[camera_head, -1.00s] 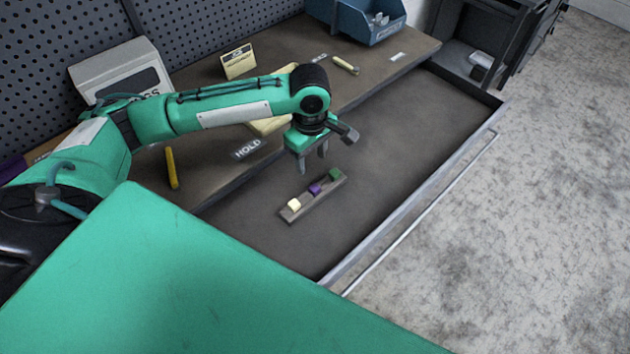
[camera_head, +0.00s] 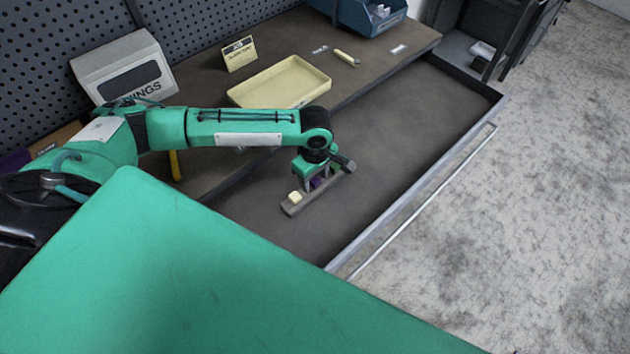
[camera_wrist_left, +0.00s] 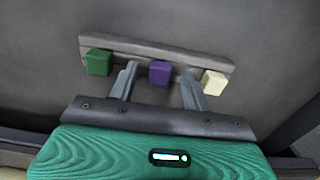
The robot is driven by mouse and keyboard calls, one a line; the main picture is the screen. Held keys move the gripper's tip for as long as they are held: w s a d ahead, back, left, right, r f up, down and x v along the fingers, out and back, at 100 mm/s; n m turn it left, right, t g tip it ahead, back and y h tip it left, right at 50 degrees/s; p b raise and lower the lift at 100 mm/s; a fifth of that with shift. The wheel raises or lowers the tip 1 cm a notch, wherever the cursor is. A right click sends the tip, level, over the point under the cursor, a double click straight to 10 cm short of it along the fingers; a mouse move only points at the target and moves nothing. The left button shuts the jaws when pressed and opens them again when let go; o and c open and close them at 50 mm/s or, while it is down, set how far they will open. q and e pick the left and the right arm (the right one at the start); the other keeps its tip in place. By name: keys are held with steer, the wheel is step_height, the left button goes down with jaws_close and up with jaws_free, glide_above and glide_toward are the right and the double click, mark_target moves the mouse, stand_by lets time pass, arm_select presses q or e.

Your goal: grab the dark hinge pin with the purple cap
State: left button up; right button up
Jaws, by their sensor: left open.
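The purple cap (camera_wrist_left: 160,73) sits in the middle of a small grey rack (camera_wrist_left: 137,49), between a green cap (camera_wrist_left: 98,62) and a cream cap (camera_wrist_left: 214,82). The pin's dark shaft is not visible. My left gripper (camera_wrist_left: 160,84) is open, with one finger on each side of the purple cap in the wrist view; I cannot tell whether they touch it. In the head view my left gripper (camera_head: 317,184) is low over the rack (camera_head: 293,210) and partly covers the purple cap (camera_head: 317,182). The cream cap (camera_head: 295,197) shows clear there; the green cap is hidden.
The rack lies in an open drawer (camera_head: 400,130) with a raised front edge. A cream tray (camera_head: 280,82), a yellow sign (camera_head: 239,54) and a blue bin (camera_head: 368,17) stand on the bench behind. The drawer floor is bare on the right.

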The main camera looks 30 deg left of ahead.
arm_select(q)
jaws_close()
steer(key=shift+r, duration=0.15)
